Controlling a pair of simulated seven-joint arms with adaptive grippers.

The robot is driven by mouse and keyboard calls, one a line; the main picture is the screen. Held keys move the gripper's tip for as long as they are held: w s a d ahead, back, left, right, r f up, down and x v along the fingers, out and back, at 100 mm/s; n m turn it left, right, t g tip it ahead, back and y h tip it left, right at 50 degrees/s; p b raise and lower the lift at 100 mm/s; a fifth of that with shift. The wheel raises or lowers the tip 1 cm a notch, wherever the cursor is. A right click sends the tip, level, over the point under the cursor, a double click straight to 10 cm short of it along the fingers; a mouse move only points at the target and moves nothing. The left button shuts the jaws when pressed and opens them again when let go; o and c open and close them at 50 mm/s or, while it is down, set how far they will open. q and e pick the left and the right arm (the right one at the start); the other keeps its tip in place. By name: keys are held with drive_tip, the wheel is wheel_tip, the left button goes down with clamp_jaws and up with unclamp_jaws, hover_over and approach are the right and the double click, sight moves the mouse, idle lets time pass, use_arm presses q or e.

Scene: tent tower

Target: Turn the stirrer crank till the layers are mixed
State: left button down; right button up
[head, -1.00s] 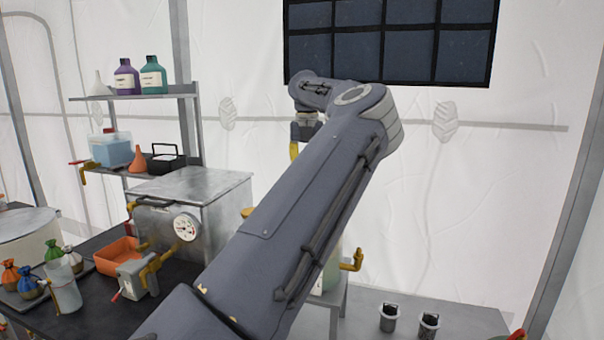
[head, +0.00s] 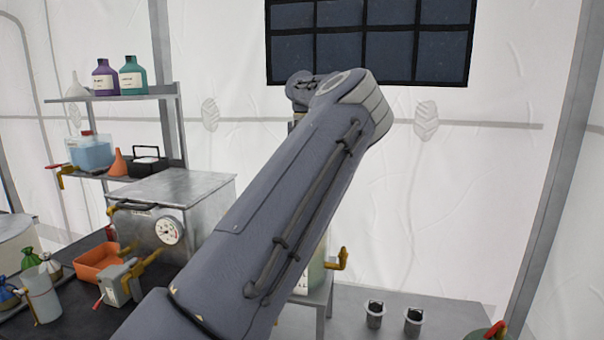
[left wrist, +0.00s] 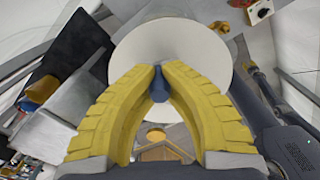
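In the left wrist view, my left gripper's yellow fingers (left wrist: 158,75) close around a small blue-grey knob (left wrist: 158,92), which looks like the crank's handle. It stands over a round white disc (left wrist: 195,50), seen from above. In the head view my left arm crosses the middle and hides the gripper and crank. A pale greenish vessel (head: 317,277) with a yellow tap (head: 341,258) shows partly behind the arm, on a small grey stand. Its layers cannot be made out. My right gripper is in neither view.
A metal box with a gauge (head: 169,231), an orange tray (head: 97,262) and a jug (head: 41,293) stand on the dark bench at left. Shelves hold bottles (head: 133,75). Two dark-topped cups (head: 374,314) (head: 414,321) stand at lower right.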

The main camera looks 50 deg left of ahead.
use_arm(q)
drive_tip(key=shift+s+d+f+m, duration=0.1)
drive_tip(key=shift+f+m, duration=0.05)
drive_tip(key=shift+m, duration=0.15)
idle(0.4)
drive_tip(key=c, duration=1.6)
unclamp_jaws()
drive_tip(key=shift+s, duration=0.15)
drive_tip(key=o, duration=0.3)
drive_tip(key=shift+o, duration=0.2)
drive_tip(key=shift+r, duration=0.25)
wheel_tip(320, 180, up, 12)
drive_tip(key=shift+f, duration=0.1)
